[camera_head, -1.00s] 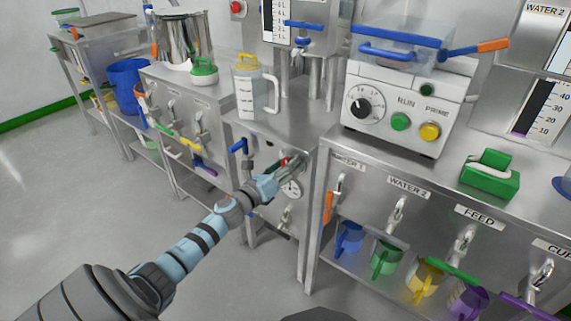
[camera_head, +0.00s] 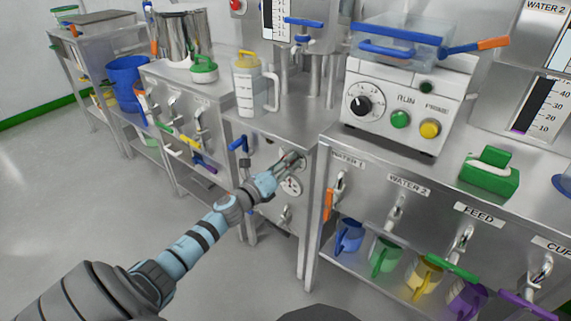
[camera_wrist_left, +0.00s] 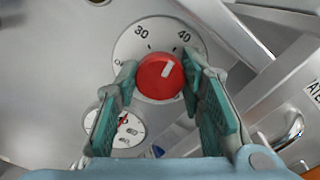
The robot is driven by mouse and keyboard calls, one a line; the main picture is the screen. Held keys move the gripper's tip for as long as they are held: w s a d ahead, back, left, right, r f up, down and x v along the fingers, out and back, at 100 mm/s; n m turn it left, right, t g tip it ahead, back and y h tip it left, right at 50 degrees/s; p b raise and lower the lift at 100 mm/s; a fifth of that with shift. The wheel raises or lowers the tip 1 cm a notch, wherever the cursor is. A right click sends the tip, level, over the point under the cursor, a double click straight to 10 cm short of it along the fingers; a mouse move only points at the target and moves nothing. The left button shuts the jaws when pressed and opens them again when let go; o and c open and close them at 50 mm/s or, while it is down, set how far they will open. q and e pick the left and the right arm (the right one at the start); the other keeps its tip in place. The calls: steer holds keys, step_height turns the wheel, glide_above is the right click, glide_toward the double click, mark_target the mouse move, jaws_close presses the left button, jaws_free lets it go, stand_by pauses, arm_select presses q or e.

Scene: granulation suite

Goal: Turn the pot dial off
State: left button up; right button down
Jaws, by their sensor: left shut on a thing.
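The pot dial, a red round knob (camera_wrist_left: 160,77), sits on a white scale plate (camera_wrist_left: 131,47) marked 30 and 40 in the left wrist view. Its white pointer mark points up and slightly right, between 30 and 40. My left gripper (camera_wrist_left: 161,84) is shut on the knob, with a teal pad at each side. In the head view the left gripper (camera_head: 291,161) reaches the front panel of the steel stand and hides the red knob. My right gripper is not in view.
A round gauge with a red needle (camera_wrist_left: 122,129) is just below the dial; it also shows in the head view (camera_head: 291,186). A blue-handled valve (camera_head: 239,144) is left of the gripper. The labelled bench (camera_head: 372,173) with several taps stands close on the right.

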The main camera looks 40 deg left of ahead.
arm_select(q)
steer(key=n+p, duration=0.7)
steer(key=n, duration=1.5)
steer(key=shift+f+p, duration=0.15)
steer(key=shift+p, duration=0.2)
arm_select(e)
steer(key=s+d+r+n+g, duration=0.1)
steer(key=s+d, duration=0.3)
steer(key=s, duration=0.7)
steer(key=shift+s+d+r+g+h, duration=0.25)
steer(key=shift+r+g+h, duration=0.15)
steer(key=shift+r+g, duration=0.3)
arm_select(q)
steer(key=shift+n, duration=0.3)
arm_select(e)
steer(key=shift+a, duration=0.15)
